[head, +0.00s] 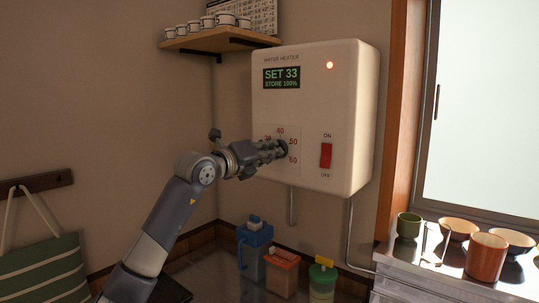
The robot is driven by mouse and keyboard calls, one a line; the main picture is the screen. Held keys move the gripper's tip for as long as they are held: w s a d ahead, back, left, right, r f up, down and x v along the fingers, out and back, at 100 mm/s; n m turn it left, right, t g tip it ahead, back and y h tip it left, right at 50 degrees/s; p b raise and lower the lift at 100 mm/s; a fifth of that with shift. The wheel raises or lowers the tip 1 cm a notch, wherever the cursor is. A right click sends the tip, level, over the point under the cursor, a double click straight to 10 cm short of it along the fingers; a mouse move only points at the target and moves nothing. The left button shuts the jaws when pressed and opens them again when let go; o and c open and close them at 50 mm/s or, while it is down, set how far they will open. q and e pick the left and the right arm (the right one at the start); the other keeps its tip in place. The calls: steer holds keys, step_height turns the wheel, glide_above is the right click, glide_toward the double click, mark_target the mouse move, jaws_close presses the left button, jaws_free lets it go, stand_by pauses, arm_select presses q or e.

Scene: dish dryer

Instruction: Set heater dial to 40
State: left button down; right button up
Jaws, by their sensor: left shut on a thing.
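The white water heater (300,110) hangs on the wall in the head view. Its display (282,77) reads SET 33 and STORE 100%. The dial sits low on its front face, with red numbers around it; 40 (280,130) is above it and 50 is to its upper right. My left gripper (280,150) is shut on the dial, and the dial is mostly hidden behind the fingers. My right gripper is out of view.
A shelf (218,42) with several white cups is above left of the heater. Pipes (350,235) run down below the heater. A blue jug (253,252) and other containers stand below. Bowls and cups are at the right by the window.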

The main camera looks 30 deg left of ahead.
arm_select(q)
steer(key=shift+m+b, duration=0.75)
steer(key=shift+m, duration=3.35)
steer(key=shift+d, duration=0.1)
steer(key=c, duration=1.6)
jaws_free()
steer(key=shift+c, duration=0.2)
